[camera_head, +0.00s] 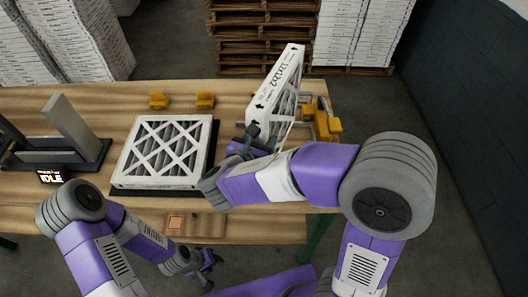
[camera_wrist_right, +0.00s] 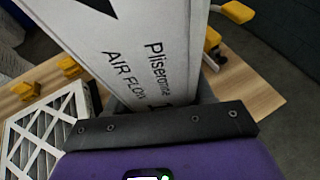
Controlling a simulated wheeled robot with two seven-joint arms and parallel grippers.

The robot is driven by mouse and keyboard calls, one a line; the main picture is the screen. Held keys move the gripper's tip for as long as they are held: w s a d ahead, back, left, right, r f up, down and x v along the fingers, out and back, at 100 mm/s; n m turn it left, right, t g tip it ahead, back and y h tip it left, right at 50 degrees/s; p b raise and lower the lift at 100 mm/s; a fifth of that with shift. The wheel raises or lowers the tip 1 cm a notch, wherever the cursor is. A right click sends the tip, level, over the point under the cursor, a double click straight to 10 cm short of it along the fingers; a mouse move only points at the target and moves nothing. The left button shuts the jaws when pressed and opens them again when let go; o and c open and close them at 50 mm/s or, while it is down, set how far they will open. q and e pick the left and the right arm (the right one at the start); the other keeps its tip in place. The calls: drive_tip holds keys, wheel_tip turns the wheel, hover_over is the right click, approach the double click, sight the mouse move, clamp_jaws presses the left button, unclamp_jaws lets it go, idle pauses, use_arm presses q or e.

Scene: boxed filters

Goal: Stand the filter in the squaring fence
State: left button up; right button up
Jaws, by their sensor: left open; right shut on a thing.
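A white-framed pleated filter (camera_head: 287,95) is held on edge by my right gripper (camera_head: 250,138), at the right part of the table. It leans a little in the head view; I cannot tell whether its lower edge touches the table. In the right wrist view its printed frame side (camera_wrist_right: 135,50) fills the upper middle, with the jaws partly hidden below it. Yellow blocks with grey parts (camera_head: 326,122), possibly the squaring fence, stand just right of the filter, partly hidden by it. My left gripper (camera_head: 207,268) is open and empty, low in front of the table.
A second filter (camera_head: 163,150) lies flat on a black base (camera_head: 212,140). Two small yellow blocks (camera_head: 205,100) stand behind it. Pallets (camera_head: 265,40) stand behind the table.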

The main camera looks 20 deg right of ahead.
wheel_tip(320, 180, down, 7)
drive_tip(key=shift+w+r+b, duration=0.1)
drive_tip(key=shift+r+b, duration=0.1)
drive_tip(key=shift+b, duration=0.55)
drive_tip(key=shift+f, duration=0.2)
drive_tip(key=o, duration=1.1)
drive_tip(key=shift+r, duration=0.1)
drive_tip(key=shift+r, duration=0.1)
